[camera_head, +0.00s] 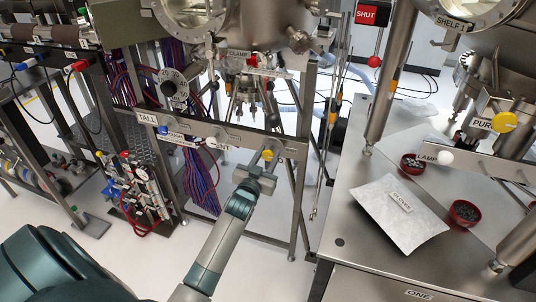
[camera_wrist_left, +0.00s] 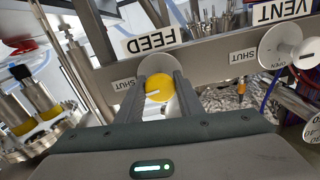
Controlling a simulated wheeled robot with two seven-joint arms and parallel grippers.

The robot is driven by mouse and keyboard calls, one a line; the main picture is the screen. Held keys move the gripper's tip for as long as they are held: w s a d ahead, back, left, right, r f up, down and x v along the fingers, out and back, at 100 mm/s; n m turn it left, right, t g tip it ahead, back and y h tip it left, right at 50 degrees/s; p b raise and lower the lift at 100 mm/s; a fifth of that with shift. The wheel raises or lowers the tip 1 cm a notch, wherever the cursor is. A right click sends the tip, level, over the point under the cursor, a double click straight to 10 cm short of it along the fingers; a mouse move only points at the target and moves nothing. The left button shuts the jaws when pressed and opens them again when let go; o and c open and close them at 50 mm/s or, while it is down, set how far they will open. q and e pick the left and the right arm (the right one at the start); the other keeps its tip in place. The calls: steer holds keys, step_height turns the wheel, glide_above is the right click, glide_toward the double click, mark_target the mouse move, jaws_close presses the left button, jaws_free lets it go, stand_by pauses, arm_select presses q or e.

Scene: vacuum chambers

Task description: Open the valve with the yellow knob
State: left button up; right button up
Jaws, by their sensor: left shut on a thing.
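The yellow knob (camera_head: 268,154) sits on a round plate on the steel crossbar of the frame, at the middle of the head view. In the left wrist view the knob (camera_wrist_left: 158,86) lies between the two fingers, under a sign reading FEED (camera_wrist_left: 156,40). A SHUT label (camera_wrist_left: 124,84) is beside its plate. My left gripper (camera_head: 261,165) is shut on the knob, with a finger on either side; it also shows in the left wrist view (camera_wrist_left: 160,90). A short mark shows on the knob's face, but its setting is hard to read. My right gripper is not in view.
A white VENT knob (camera_wrist_left: 304,55) is beside the FEED knob on the same bar. Another yellow knob (camera_head: 504,122), marked PURGE, is on the right. A steel table (camera_head: 345,235) at the right holds a white pouch (camera_head: 398,213) and red bowls (camera_head: 464,213).

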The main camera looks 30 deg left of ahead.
arm_select(q)
steer(key=n+p, duration=0.1)
steer(key=n, duration=0.2)
steer(key=shift+r+p, duration=0.1)
steer(key=shift+p, duration=0.25)
steer(key=n+p, duration=0.1)
steer(key=n, duration=0.2)
steer(key=shift+n+p, duration=0.35)
steer(key=shift+n, duration=0.05)
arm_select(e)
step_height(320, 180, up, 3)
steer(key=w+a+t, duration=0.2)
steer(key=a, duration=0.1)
arm_select(q)
steer(key=shift+n, duration=0.5)
steer(key=n+p, duration=0.1)
steer(key=n, duration=0.2)
steer(key=shift+n, duration=0.3)
steer(key=n+p, duration=0.1)
steer(key=n, duration=0.1)
steer(key=shift+n, duration=1.7)
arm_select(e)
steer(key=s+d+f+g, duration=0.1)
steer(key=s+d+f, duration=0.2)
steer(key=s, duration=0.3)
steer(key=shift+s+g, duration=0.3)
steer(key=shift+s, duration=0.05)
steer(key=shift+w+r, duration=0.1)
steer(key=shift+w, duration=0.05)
